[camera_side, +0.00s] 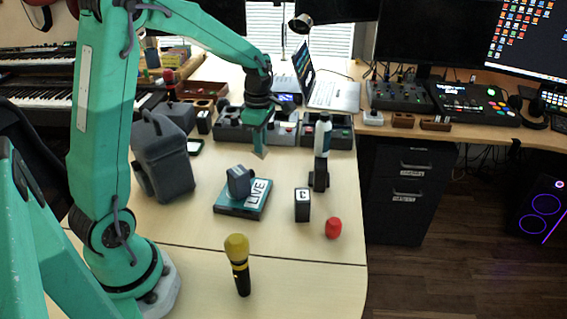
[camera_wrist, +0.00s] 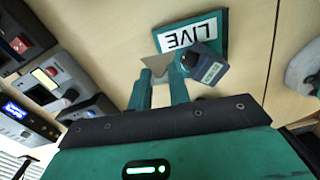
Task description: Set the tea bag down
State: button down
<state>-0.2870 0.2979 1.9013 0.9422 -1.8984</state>
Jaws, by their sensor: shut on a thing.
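My gripper (camera_side: 258,138) is above the table in the side view, behind the teal box with the LIVE label. In the wrist view its two teal fingers (camera_wrist: 160,76) are shut on a thin tan tea bag (camera_wrist: 156,63), which sticks out past the fingertips. The tea bag also shows as a small pale piece (camera_side: 260,154) under my gripper in the side view. I cannot tell whether its lower edge touches the table. The fingers hide part of it.
The teal LIVE box (camera_side: 229,211) bears a dark block (camera_side: 239,181). Nearby are a grey case (camera_side: 163,158), a black C block (camera_side: 302,206), a red cap (camera_side: 333,228), a yellow-topped microphone (camera_side: 238,266) and a standing device (camera_side: 321,153). Control boxes (camera_side: 284,133) line the back. The front table is mostly clear.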

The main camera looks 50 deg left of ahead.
jog(key=s+d+m, duration=0.4)
jog(key=s+d, duration=0.2)
jog(key=d, duration=0.4)
jog(key=s+d+m, duration=0.3)
jog(key=s+d, duration=0.2)
jog(key=d, duration=0.5)
jog(key=shift+s+d+f, duration=0.1)
jog(key=shift+f, duration=1.6)
jog(key=shift+s+d+f, duration=0.1)
jog(key=shift+f, duration=1.6)
jog(key=shift+f, duration=2.1)
jog(key=c, duration=1.3)
grip_release()
